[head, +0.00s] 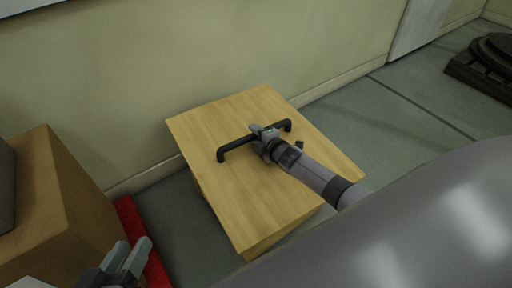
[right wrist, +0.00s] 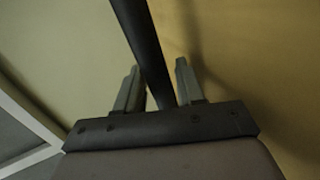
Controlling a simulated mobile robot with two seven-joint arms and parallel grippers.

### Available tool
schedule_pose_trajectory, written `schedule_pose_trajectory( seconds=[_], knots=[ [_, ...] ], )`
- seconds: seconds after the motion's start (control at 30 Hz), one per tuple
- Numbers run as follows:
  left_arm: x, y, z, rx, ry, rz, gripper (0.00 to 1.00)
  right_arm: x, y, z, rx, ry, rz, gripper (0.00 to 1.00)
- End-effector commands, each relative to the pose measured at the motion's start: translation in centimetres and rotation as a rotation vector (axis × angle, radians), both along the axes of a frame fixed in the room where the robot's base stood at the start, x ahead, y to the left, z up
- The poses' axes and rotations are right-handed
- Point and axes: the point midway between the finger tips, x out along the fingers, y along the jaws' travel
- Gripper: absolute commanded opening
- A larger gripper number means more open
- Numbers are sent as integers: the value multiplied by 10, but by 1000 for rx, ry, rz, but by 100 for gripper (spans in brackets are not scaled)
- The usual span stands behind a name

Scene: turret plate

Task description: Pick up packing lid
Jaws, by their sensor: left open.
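The packing lid appears as a light wooden top (head: 225,200) with a long black bar handle (head: 238,143), in the middle of the head view. My right gripper (head: 258,131) is at the middle of the handle. In the right wrist view the handle (right wrist: 145,45) runs between the two fingers of my right gripper (right wrist: 158,80), with narrow gaps on both sides, so it looks open around the bar. My left gripper (head: 128,258) is open and empty at the bottom left, well away from the lid.
A brown box (head: 70,200) stands at the left, with a red strip (head: 130,220) on the floor beside it. A wall (head: 200,50) runs close behind the wooden box. Dark round items (head: 490,60) lie at the far right. Grey floor (head: 400,120) is clear right of the lid.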

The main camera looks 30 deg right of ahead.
Motion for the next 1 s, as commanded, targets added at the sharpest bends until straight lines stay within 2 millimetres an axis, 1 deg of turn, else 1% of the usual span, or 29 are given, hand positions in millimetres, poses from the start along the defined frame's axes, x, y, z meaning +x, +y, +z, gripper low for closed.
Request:
schedule_pose_trajectory(
  seconds=[0.1, 0.13, 0.17, 0.2, 0.23, 0.27, 1.0],
  knots=[
    [0, 0, 1, 0, 0, 0, 43, 0, 0, 0, 0, 0, 0, 38],
    [0, 0, 1, 0, 0, 0, 43, 0, 0, 0, 1, 0, 0, 35],
    [0, 0, 1, 0, 0, 0, 43, 0, 0, 0, 1, 0, 0, 25],
    [0, 0, 1, 0, 0, 0, 43, 0, 0, 0, 1, 0, 0, 12],
    [0, 0, 1, 0, 0, 0, 43, 0, 0, 0, 1, 0, 0, 2],
    [0, 0, 1, 0, -1, 0, 43, 0, 0, 0, 1, 0, 0, 0],
    [0, 0, 1, 2, -1, 0, 43, -1, 1, 0, 11, 1, -3, 0]
  ],
)
